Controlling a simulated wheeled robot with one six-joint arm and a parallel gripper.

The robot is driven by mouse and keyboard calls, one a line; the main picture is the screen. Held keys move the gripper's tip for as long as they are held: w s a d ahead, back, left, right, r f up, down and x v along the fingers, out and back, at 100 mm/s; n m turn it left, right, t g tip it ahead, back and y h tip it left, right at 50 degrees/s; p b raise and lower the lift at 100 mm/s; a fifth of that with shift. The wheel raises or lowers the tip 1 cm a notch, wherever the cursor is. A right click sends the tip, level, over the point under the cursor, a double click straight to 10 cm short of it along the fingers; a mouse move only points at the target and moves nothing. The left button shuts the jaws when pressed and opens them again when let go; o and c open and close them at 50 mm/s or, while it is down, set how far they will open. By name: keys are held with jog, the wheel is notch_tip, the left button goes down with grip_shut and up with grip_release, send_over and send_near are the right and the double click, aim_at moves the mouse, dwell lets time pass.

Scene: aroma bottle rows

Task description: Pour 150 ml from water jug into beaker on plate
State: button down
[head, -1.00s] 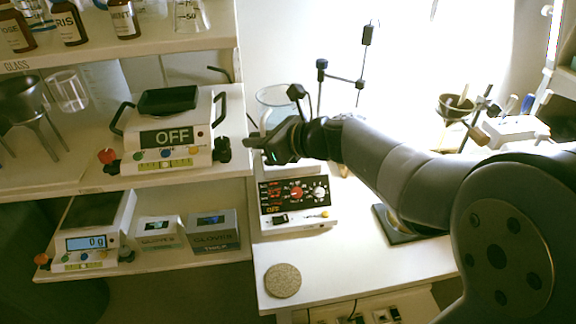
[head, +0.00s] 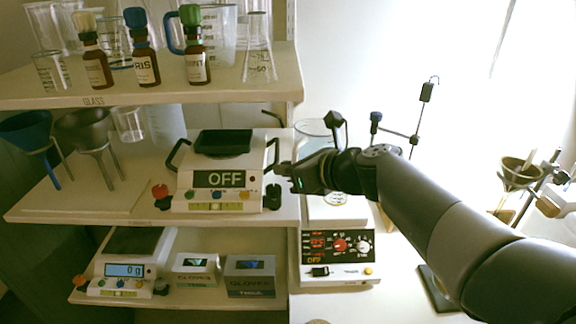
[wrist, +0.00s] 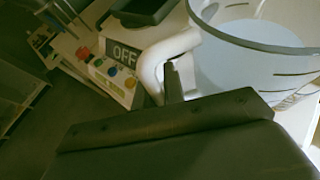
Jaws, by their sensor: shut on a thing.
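A clear jug with a white handle (wrist: 158,68) and pale bluish contents (wrist: 240,75) fills the upper right of the wrist view. My gripper (wrist: 173,82) is shut on the handle, beside the jug's wall. In the head view my gripper (head: 284,168) points left, with a clear vessel, apparently the jug (head: 313,127), behind it. It partly hides the vessel. Below my wrist stands the plate (head: 338,246), a white unit with red-lit readouts and knobs. A glass base with markings, probably the beaker (head: 335,199), shows on it, mostly hidden by my arm.
A scale reading OFF (head: 222,180) stands close on the left. Brown bottles (head: 145,65) and glassware line the shelf (head: 200,94) above. A jointed stand (head: 412,138) rises behind my arm. A second scale (head: 124,270) and glove boxes (head: 250,275) are lower left.

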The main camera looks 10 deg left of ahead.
aim_at(304, 147)
jog(key=shift+w+d+f+m+g+p, duration=0.1)
jog(key=shift+w+f+m+g+p, duration=0.2)
jog(key=shift+m+p, duration=0.1)
jog(key=shift+w+d+r+m+g+p, duration=0.25)
jog(key=shift+w+m+g+p, duration=0.2)
jog(key=shift+p, duration=0.6)
dwell(0.5)
jog(key=shift+w+d+r+m+g+y+p, duration=0.25)
jog(key=shift+w+m+p, duration=0.2)
jog(key=shift+p, duration=0.25)
jog(key=shift+w+d+r+m+g+y+p, duration=0.25)
jog(key=shift+w+m+p, duration=0.2)
jog(key=shift+p, duration=0.25)
jog(key=shift+w+d+r+m+g+y+p, duration=0.1)
jog(key=shift+w+r+m+g+p, duration=0.2)
jog(key=shift+w+p, duration=0.35)
dwell(0.9)
jog(key=shift+w+d+r+m+g+y+p, duration=0.3)
jog(key=shift+w+m+g+p, duration=0.2)
jog(key=shift+m+p, duration=0.2)
dwell(0.4)
jog(key=shift+s+a+f, duration=0.1)
jog(key=shift+s, duration=0.1)
jog(key=shift+w+p, duration=0.15)
jog(key=shift+p, duration=0.75)
dwell(0.9)
